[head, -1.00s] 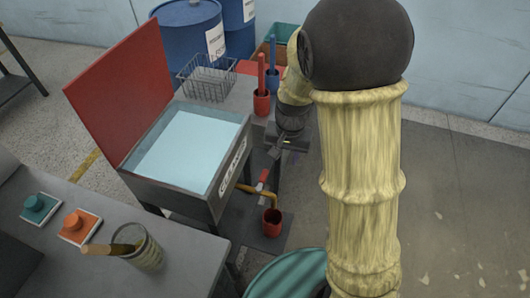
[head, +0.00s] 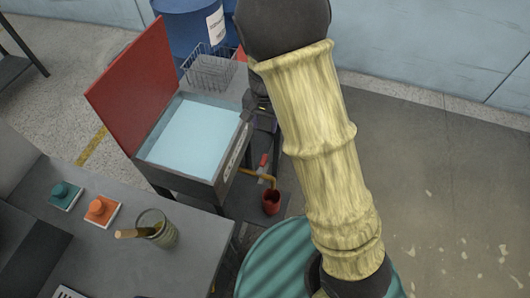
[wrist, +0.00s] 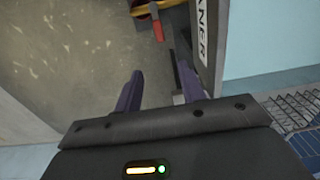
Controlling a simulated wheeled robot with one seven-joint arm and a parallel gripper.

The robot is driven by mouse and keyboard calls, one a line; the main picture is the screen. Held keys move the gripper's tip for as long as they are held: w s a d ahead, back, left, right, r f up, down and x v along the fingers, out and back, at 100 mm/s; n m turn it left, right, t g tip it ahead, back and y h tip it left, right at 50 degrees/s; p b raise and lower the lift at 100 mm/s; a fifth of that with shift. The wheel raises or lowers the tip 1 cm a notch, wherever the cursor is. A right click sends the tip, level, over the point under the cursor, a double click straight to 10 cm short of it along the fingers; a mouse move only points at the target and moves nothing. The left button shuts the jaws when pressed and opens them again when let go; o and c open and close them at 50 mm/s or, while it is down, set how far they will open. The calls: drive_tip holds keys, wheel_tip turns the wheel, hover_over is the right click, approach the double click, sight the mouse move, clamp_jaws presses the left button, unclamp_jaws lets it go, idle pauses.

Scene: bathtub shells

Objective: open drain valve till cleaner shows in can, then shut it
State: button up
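The cleaner tank (head: 150,172) stands with its red lid up and pale blue liquid (head: 195,135) inside. A drain pipe (head: 247,172) leaves its right side low down. The red valve handle (head: 263,161) sits on this pipe and slants across it; it also shows in the wrist view (wrist: 157,31). The red can (head: 271,203) stands below the pipe's end. Its inside looks dark red, with no blue liquid visible. My gripper (wrist: 159,72) is open and empty, its fingers apart, short of the handle. In the head view my arm partly hides it beside the tank.
A wire basket (head: 208,72) and blue drum (head: 190,25) are behind the tank. A teal ribbed drum top (head: 270,262) is in front. Floor at right is clear.

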sight(265, 156)
wheel_tip(265, 156, down, 17)
drive_tip(key=shift+r+b, duration=0.2)
drive_tip(key=shift+b, duration=0.55)
clamp_jaws()
